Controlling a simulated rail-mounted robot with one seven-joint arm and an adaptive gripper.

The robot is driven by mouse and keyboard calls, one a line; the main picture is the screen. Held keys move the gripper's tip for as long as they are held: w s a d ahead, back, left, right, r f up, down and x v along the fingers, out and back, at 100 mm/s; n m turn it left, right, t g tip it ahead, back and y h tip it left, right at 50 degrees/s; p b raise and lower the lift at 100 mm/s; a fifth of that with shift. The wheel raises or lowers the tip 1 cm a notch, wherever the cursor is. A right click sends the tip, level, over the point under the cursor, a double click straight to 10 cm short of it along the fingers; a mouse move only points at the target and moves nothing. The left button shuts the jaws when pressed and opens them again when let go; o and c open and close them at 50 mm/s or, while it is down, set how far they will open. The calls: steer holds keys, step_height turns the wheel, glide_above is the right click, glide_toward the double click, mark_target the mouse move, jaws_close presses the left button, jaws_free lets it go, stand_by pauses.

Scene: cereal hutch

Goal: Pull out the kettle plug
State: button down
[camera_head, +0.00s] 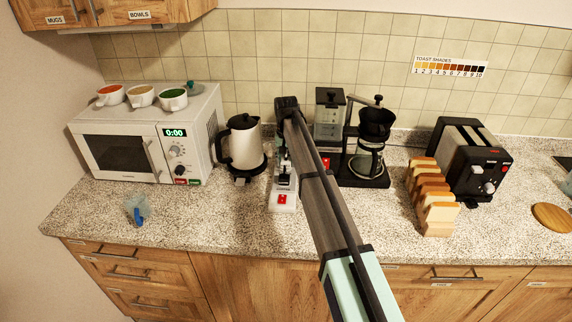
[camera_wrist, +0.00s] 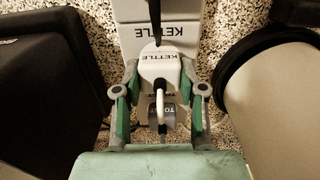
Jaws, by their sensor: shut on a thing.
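The kettle plug (camera_wrist: 158,66) is white, labelled KETTLE, with a dark cord running up from it in the wrist view. My gripper (camera_wrist: 160,82) is shut on it, with one green-padded finger at each side. The white power strip (camera_wrist: 135,10) lies beneath, with its own KETTLE label beyond the plug. I cannot tell whether the plug's pins are in the socket. A grey plug (camera_wrist: 168,116), its label partly hidden, shows below. In the head view the strip (camera_head: 283,207) has a red switch, and my arm hides the plug. The kettle (camera_head: 243,142) stands just left of it.
A microwave (camera_head: 115,150) with several cups on top stands at the left. A coffee maker (camera_head: 370,150) is close on the strip's right. Bread slices in a rack (camera_head: 437,232) and a toaster (camera_head: 470,155) stand farther right.

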mark_target(285, 160)
steer(key=shift+r+p, duration=1.25)
steer(key=shift+r, duration=1.35)
steer(key=shift+a, duration=0.1)
